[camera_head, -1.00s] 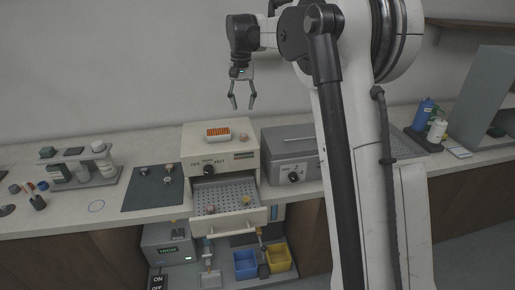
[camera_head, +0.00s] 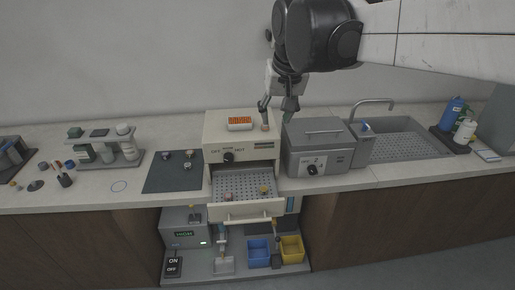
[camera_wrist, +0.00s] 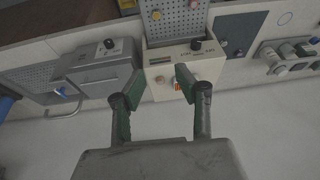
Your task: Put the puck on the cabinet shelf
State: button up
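My gripper (camera_head: 275,110) is open, with its fingers pointing down at the right end of the cream cabinet's top. A small pinkish puck-like piece (camera_head: 265,127) stands on that top, just under the fingertips. In the wrist view the same piece (camera_wrist: 160,79) shows between the spread fingers (camera_wrist: 157,82), with no clear contact. The cream cabinet (camera_head: 240,153) has its perforated shelf (camera_head: 238,184) pulled out at the front. A yellowish piece (camera_head: 263,190) and a reddish piece (camera_head: 228,196) sit on the shelf. Which piece the task calls the puck I cannot tell.
An orange-filled tray (camera_head: 240,124) sits on the cabinet top, left of the piece. A grey lidded machine (camera_head: 319,150) stands close on the right, then a sink (camera_head: 400,145). A dark mat (camera_head: 174,172) with small pieces lies left. Blue (camera_head: 258,252) and yellow bins (camera_head: 292,248) stand below.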

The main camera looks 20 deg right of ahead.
jog(key=s+a+f+n+t, duration=0.1)
jog(key=s+f, duration=0.3)
jog(key=s, duration=0.6)
jog(key=shift+a+t, duration=0.2)
jog(key=shift+t, duration=0.1)
jog(key=shift+o, duration=0.5)
jog(key=s+f+t, duration=0.1)
jog(key=s+f, duration=0.4)
jog(key=s, duration=0.1)
jog(key=shift+s+a+n, duration=0.3)
jog(key=shift+a+n, duration=0.1)
jog(key=shift+o, duration=1.4)
jog(key=shift+s+f, duration=0.15)
jog(key=shift+f, duration=0.1)
